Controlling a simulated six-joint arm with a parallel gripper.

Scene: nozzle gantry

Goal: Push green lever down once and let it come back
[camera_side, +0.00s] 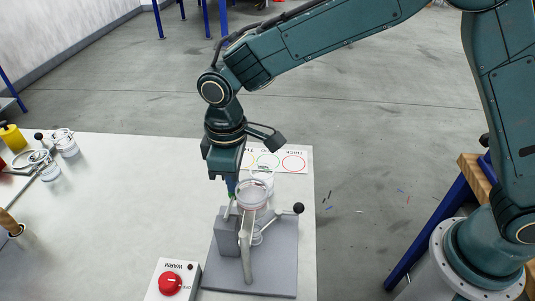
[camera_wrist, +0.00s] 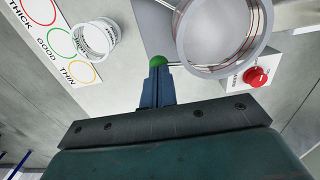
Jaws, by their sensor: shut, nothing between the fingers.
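The green lever's round knob (camera_wrist: 157,61) shows in the wrist view just beyond my fingertips, with a thin rod running right beneath the clear round hopper (camera_wrist: 181,45). My gripper (camera_wrist: 157,70) is shut and empty, its blue fingers together. The fingertips overlap the knob's lower edge in the picture; I cannot tell whether they touch it. In the side view my gripper (camera_side: 232,186) points down at the left of the hopper (camera_side: 252,195), and only a speck of the green knob (camera_side: 231,194) shows below the fingers.
The hopper stands on a grey base plate (camera_side: 275,265) with a black-knobbed lever (camera_side: 298,208) on the right. A box with a red button (camera_side: 170,283) is at the front left. Clear cups (camera_side: 67,143) stand far left.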

